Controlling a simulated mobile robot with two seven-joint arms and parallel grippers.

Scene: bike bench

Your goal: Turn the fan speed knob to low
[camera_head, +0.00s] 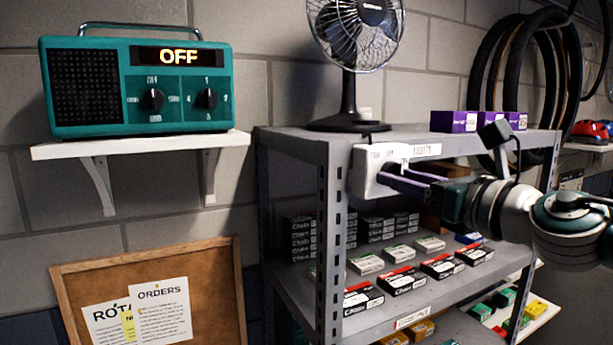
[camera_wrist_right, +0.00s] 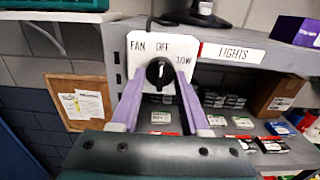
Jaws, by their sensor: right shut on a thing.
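The white fan control box (camera_head: 366,184) is on the front edge of the shelf's top board, below the desk fan. In the right wrist view the box (camera_wrist_right: 139,60) reads FAN, OFF at top middle and LOW at right. Its black speed knob (camera_wrist_right: 158,72) has a pale pointer mark that looks to be near OFF; its exact angle is too small to tell. My right gripper (camera_wrist_right: 159,76) is shut on the knob, one purple finger on each side. In the head view the right gripper (camera_head: 392,178) reaches the box from the right. My left gripper is not in view.
The black desk fan (camera_head: 348,90) stands on the metal shelf (camera_head: 290,142) above the box. Purple boxes (camera_head: 455,122) sit right of it, near my arm. A teal radio (camera_head: 140,85) reading OFF stands on a wall shelf. Several small boxes fill the lower shelf.

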